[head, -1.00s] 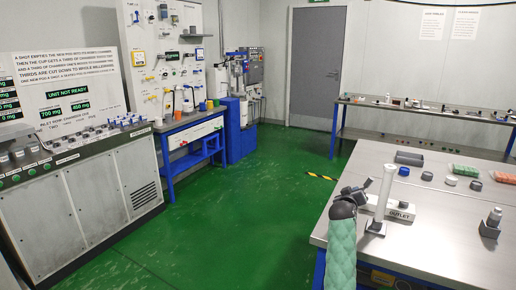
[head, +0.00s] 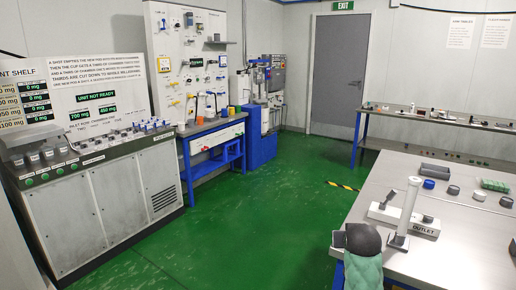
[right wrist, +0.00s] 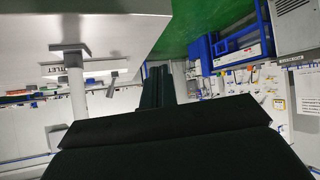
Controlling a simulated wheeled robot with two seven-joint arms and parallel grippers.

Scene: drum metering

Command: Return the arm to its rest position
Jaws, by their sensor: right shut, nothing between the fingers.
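My right arm, in a green padded sleeve, enters the head view at the bottom right. Its dark wrist and the right gripper (head: 340,239) are beside the near left edge of the steel table (head: 455,235). In the right wrist view the dark fingers of the right gripper (right wrist: 157,88) are together, with nothing seen between them. The white outlet block (head: 405,218) with its upright white tube (head: 409,205) stands on the table just beyond the gripper, apart from it. The tube also shows in the right wrist view (right wrist: 77,95). My left gripper is not in view.
A metal cabinet (head: 110,190) with a display panel stands at the left. A blue-legged bench (head: 212,130) and a blue machine (head: 262,140) are behind it. The green floor (head: 250,215) between cabinet and table is clear. A grey door (head: 337,75) is at the back.

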